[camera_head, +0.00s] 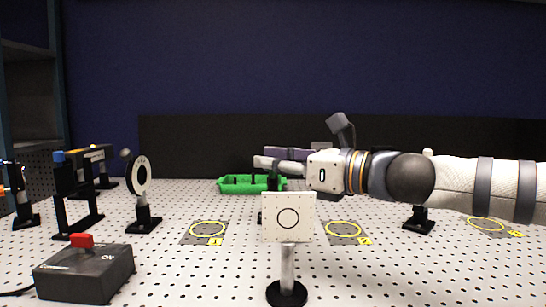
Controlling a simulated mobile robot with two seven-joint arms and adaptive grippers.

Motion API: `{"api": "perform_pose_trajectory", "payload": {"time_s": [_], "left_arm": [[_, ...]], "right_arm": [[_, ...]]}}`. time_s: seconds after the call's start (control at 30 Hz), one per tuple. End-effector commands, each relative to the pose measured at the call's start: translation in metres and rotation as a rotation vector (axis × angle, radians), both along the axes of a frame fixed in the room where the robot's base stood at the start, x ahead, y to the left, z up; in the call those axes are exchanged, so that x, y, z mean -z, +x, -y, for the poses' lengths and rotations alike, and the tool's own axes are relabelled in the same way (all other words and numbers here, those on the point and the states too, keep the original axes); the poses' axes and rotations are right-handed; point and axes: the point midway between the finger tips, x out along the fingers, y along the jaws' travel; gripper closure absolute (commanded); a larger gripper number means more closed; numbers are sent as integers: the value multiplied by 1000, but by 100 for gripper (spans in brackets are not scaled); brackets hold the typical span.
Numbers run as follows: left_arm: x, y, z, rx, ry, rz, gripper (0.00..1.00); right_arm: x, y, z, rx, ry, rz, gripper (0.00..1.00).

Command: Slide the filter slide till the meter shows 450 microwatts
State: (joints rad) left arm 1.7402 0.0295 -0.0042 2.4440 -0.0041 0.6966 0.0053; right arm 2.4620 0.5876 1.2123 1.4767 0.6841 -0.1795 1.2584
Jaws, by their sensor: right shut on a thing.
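My right gripper (272,163) comes in from the right, its fingers pointing left over the board. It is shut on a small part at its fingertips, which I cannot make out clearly. A white square plate with a ring mark (288,217) stands on a post in front of it and hides what is below the fingers. A black frame with a yellow-topped bar and blue end (72,194) stands at left; I cannot tell whether it bears the filter slide. No meter reading is legible. My left gripper is not in view.
A black box with a red switch (85,272) sits front left. Yellow-ringed pads (207,229) mark the perforated board, which is clear at front right.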

Motion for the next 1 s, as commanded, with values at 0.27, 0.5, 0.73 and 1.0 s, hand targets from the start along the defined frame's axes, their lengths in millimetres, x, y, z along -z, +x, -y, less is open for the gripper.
{"api": "perform_pose_trajectory", "payload": {"time_s": [0.27, 0.5, 0.73, 1.0], "left_arm": [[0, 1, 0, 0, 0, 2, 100], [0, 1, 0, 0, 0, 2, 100], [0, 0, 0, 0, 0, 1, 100], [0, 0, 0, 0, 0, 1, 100]], "right_arm": [[-3, 0, 0, 1, 4, 4, 72], [-3, 0, 0, 1, 3, 4, 62], [-3, -9, 17, 3, 2, 5, 62], [-4, -49, 76, 3, 5, 7, 62]]}}
